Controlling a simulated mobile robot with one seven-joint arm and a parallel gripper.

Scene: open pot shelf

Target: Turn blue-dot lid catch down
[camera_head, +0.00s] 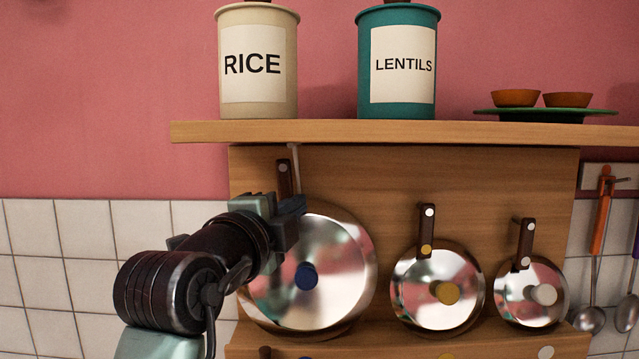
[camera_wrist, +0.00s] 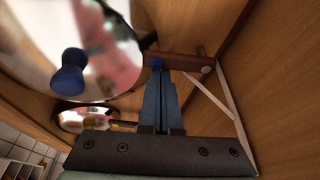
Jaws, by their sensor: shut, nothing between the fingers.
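The blue-dot catch (camera_head: 284,178) is a short dark brown bar on the wooden board above the largest lid. In the head view its pale pivot is at the top and the bar runs down behind my gripper. In the wrist view the catch (camera_wrist: 185,62) runs from its pivot toward the lid, with its blue dot at the lid's rim. The shiny lid (camera_head: 340,265) has a blue knob (camera_head: 308,276). My gripper (camera_head: 300,206) is shut and empty. In the wrist view its fingertips (camera_wrist: 158,75) are close to the blue-dot end; contact is unclear.
Yellow-dot (camera_head: 427,230) and white-dot (camera_head: 524,242) catches hang down over smaller lids at right. A shelf (camera_head: 400,132) with canisters and bowls overhangs above. A thin pale strip (camera_wrist: 212,100) runs beside the catch. Utensils (camera_head: 600,230) hang at far right.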

